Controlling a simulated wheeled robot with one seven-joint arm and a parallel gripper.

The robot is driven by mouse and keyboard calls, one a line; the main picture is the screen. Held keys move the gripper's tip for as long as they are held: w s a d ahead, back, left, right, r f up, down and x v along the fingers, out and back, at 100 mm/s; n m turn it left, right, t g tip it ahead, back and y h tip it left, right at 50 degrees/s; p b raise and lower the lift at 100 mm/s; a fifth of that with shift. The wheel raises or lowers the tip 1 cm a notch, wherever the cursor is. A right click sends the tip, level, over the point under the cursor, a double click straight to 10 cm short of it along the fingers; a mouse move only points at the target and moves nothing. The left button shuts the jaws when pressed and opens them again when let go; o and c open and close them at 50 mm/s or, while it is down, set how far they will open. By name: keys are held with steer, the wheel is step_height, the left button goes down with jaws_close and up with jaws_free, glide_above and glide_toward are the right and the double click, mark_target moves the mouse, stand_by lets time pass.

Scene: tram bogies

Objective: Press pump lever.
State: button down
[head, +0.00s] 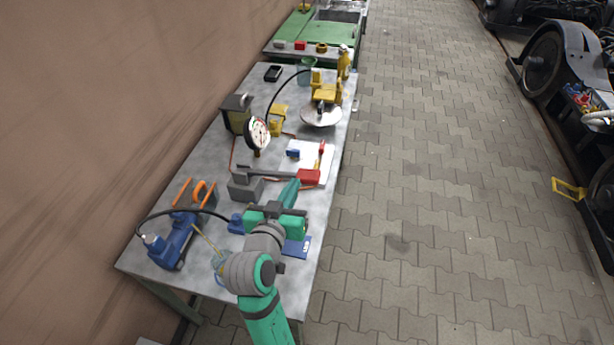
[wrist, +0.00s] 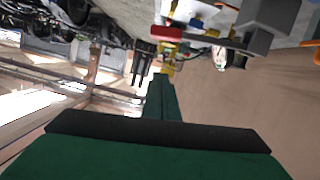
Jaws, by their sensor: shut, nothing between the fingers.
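A grey block (head: 245,187) with a long grey lever (head: 272,174) ending in a red grip (head: 308,176) lies on the bench; this looks like the pump and its lever. In the wrist view the red grip (wrist: 166,33) and the grey block (wrist: 270,14) show near the top. My gripper (head: 291,186) has its green fingers closed together with nothing between them. It is on the near side of the lever, its fingertips pointing toward the lever near the red grip. The fingertips (wrist: 158,77) look apart from the grip; the exact gap is hard to tell.
A blue device (head: 175,241) with a black hose stands at the bench's near left. A dial gauge (head: 257,133), a white sheet (head: 318,158) and a yellow device with a metal disc (head: 321,116) lie beyond the lever. The wall borders the left; paved floor (head: 420,200) is open to the right.

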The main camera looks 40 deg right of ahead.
glide_above(306, 177)
steer(key=v, duration=0.2)
step_height(306, 177, down, 3)
step_height(306, 177, down, 2)
steer(key=shift+s+d+f, duration=0.1)
steer(key=shift+f, duration=0.85)
steer(key=shift+d, duration=0.1)
